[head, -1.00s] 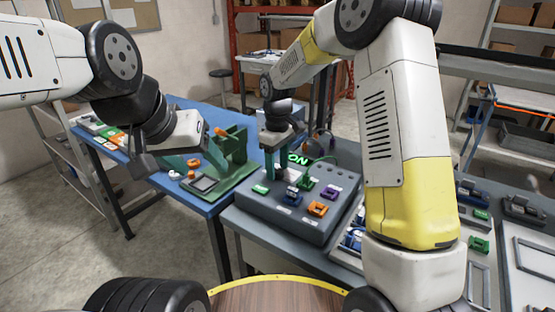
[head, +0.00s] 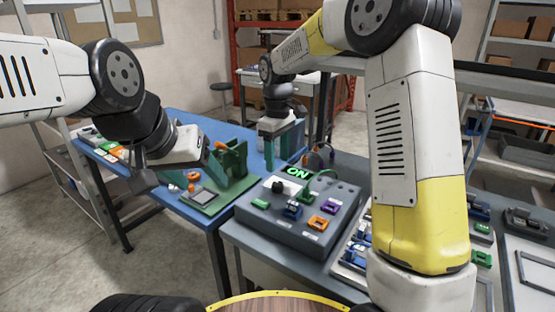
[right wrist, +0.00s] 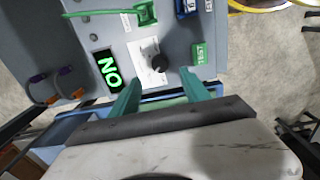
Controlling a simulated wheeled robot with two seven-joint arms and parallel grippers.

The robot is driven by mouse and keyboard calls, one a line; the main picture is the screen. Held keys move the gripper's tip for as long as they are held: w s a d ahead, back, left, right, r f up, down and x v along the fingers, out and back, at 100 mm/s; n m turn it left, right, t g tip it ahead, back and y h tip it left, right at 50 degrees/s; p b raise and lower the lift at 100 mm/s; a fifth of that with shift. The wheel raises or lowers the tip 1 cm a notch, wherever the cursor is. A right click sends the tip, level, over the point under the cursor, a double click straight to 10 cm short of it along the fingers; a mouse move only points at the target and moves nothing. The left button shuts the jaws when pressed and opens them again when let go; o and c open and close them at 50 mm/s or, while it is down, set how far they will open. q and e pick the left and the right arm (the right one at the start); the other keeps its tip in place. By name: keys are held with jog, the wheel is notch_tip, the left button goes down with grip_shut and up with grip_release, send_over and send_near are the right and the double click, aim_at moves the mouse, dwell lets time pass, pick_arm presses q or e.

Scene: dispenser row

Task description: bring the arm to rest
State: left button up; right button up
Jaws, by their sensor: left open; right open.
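My right gripper (head: 284,148) is open and empty. It hangs beyond the far edge of the grey control box (head: 262,223), above the tables. In the right wrist view its two teal fingers (right wrist: 160,92) are apart, with a black knob (right wrist: 160,62) ahead of them and nothing between them. The knob also shows in the head view (head: 279,187), clear of the fingers. A lit green ON display (head: 297,172) is beside it. My left gripper (head: 178,172) is open over the blue table, near a green fixture; its far finger is partly hidden.
The blue table (head: 192,124) holds a green fixture (head: 236,160) and small orange parts. The box carries green, blue, orange and purple connectors, one with a green cable. Trays of parts lie at the right, partly behind my right arm. A stool and shelves stand at the back.

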jog(key=s+d+r+m+t+y, duration=0.1)
jog(key=s+d+r+m+t, duration=0.15)
jog(key=s+d+r, duration=0.45)
jog(key=s+d+r+m+t+y, duration=0.1)
jog(key=s+d+r+m, duration=0.3)
jog(key=s, duration=0.5)
jog(key=s+d+f+m+t, duration=0.1)
jog(key=s+d+m+t, duration=0.1)
jog(key=s, duration=0.7)
jog(key=shift+d+f+m+t, duration=0.15)
jog(key=shift+d+m+t, duration=0.3)
jog(key=shift+m, duration=0.6)
jog(key=shift+d, duration=0.1)
